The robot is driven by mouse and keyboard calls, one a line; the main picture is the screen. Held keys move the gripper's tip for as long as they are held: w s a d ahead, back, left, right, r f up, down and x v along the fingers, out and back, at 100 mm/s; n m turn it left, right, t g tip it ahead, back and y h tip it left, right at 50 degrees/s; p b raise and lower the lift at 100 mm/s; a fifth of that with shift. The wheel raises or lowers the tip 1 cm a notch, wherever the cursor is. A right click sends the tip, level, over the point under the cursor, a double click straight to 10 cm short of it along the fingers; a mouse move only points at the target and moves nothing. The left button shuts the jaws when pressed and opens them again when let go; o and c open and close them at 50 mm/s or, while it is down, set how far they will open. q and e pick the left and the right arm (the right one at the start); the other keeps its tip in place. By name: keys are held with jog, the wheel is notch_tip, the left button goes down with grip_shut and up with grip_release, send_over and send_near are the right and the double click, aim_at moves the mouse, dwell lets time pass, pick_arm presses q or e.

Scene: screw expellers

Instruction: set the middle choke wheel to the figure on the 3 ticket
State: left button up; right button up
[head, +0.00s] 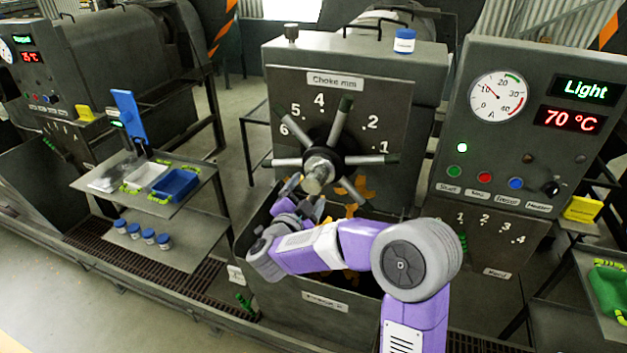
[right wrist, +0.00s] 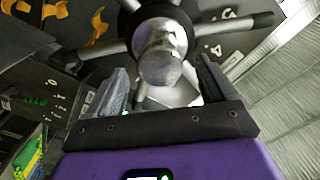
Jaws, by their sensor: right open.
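The choke wheel (head: 320,165) is a spoked metal wheel with a round hub, under a "Choke mm" plate (head: 335,81). The dial around it shows 1, 2, 4, 5 and 6. One spoke with a dark green tip (head: 346,104) points up between 4 and 2 and covers that spot. My right gripper (head: 302,200) is just below and left of the hub. In the right wrist view my right gripper (right wrist: 165,88) is open, with the hub (right wrist: 160,62) between or just beyond its fingers; contact cannot be told. No ticket figure is legible. My left gripper is not in view.
A panel (head: 510,130) with a gauge, "Light" and 70 °C displays stands right of the wheel. A blue-lidded jar (head: 404,41) stands on top. An open bin (head: 262,225) lies below the wheel. Trays (head: 190,198) are left.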

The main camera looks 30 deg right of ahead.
aim_at(310, 186)
jog(key=x, duration=0.5)
jog(key=shift+w+d+p, duration=0.15)
jog(key=shift+d+p, duration=0.05)
jog(key=shift+p, duration=0.15)
jog(key=c, duration=1.5)
jog(key=shift+f+m+b, duration=0.2)
jog(key=shift+m+b, duration=0.2)
jog(key=shift+b, duration=0.4)
jog(key=m+b, duration=0.8)
jog(key=b, duration=0.4)
jog(key=shift+a+m, duration=0.15)
jog(key=shift+m, duration=0.25)
jog(key=shift+r+m+b, duration=0.2)
jog(key=shift+m+b, duration=0.9)
jog(key=shift+b, duration=0.3)
jog(key=shift+r, duration=0.1)
